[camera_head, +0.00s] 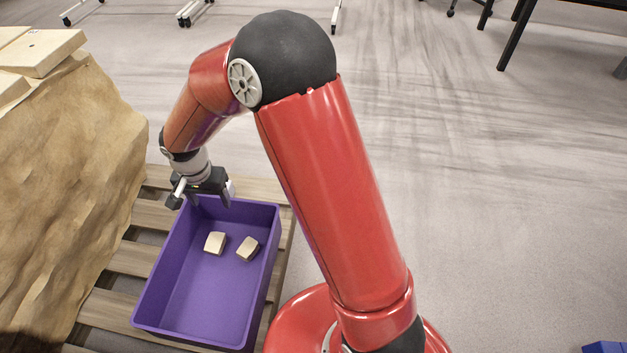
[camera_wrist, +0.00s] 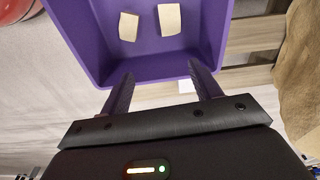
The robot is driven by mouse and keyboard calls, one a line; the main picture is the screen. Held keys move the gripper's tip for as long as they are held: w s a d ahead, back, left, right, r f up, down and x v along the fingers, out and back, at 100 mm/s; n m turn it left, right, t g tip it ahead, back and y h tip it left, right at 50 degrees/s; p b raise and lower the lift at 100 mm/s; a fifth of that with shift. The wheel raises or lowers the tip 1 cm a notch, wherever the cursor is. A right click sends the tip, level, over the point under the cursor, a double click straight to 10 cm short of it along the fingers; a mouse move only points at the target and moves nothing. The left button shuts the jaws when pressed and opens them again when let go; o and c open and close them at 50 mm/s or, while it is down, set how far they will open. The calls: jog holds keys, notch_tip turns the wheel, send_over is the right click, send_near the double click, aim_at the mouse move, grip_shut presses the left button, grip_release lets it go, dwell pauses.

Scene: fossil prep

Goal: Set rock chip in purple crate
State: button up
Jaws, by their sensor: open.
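In the head view one chip (camera_head: 215,243) is on the left and the other (camera_head: 248,248) on the right. The wrist view shows them as a left chip (camera_wrist: 128,26) and a right chip (camera_wrist: 170,19). My gripper (camera_head: 203,199) is over the crate's far end. In the wrist view my gripper (camera_wrist: 160,80) has its fingers apart with nothing between them.
A large tan rock block (camera_head: 70,180) stands left of the crate, with pale flat slabs (camera_head: 40,52) on top. The wooden pallet (camera_head: 115,312) lies under the crate. Open grey floor (camera_head: 480,180) is at right. A dark table (camera_head: 560,5) stands at the far right.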

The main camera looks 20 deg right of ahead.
jog(key=s+d+r+n+t, duration=0.1)
jog(key=s+d+r, duration=0.3)
jog(key=d+r, duration=0.3)
jog(key=s+d+r+n+t, duration=0.1)
jog(key=s+d+r, duration=0.2)
jog(key=d+r, duration=0.45)
jog(key=s+d+r+n+t, duration=0.1)
jog(key=s+d+r, duration=0.1)
jog(key=s, duration=0.5)
jog(key=s+d+r+n+t, duration=0.1)
jog(key=s+d+r+n, duration=0.1)
jog(key=s+r, duration=0.3)
jog(key=shift+s+d+r+t, duration=0.15)
jog(key=shift+s+d+t, duration=0.4)
jog(key=shift+s, duration=0.7)
jog(key=shift+d, duration=0.15)
notch_tip(320, 180, up, 9)
jog(key=p, duration=0.8)
jog(key=shift+p, duration=0.4)
